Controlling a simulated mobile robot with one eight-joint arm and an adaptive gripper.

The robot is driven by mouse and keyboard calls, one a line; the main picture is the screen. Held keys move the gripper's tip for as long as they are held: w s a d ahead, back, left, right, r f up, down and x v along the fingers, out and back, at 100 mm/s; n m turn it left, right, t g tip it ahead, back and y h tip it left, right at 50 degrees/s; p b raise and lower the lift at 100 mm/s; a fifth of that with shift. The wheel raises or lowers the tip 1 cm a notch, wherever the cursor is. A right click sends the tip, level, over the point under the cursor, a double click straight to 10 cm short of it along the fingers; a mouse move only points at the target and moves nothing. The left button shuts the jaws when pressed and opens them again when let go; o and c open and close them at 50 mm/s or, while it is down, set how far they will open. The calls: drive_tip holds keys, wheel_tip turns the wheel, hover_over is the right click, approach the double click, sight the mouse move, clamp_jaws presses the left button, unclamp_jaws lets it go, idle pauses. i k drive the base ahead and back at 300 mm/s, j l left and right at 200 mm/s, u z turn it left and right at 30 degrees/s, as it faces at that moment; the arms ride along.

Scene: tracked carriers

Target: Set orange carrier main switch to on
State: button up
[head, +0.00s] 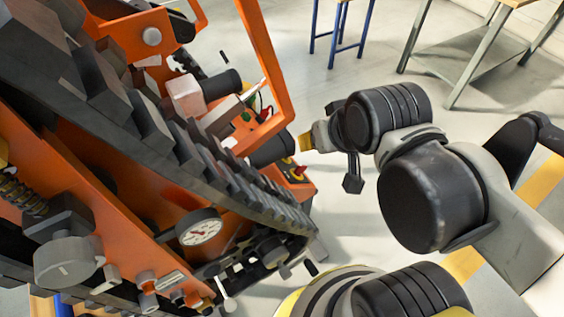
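The orange tracked carrier (120,185) fills the left half of the head view and appears tilted. A small red knob on a yellow plate, which looks like the main switch (298,172), sits on its orange end panel near the middle. The knob is too small to read its on or off position. My gripper (308,142), with a yellow tip, points left at the carrier, just above and right of this knob. It appears apart from the knob. Its fingers are too small and foreshortened to tell if they are open or shut.
The black track runs diagonally across the carrier. A round dial gauge (200,228) is on its lower side. An orange frame bar (262,60) rises above the panel. A metal table (470,62) and a blue-legged stool (340,35) stand behind. Grey floor between is clear.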

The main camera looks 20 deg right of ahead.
sight(301, 169)
drive_tip(key=k, duration=1.2)
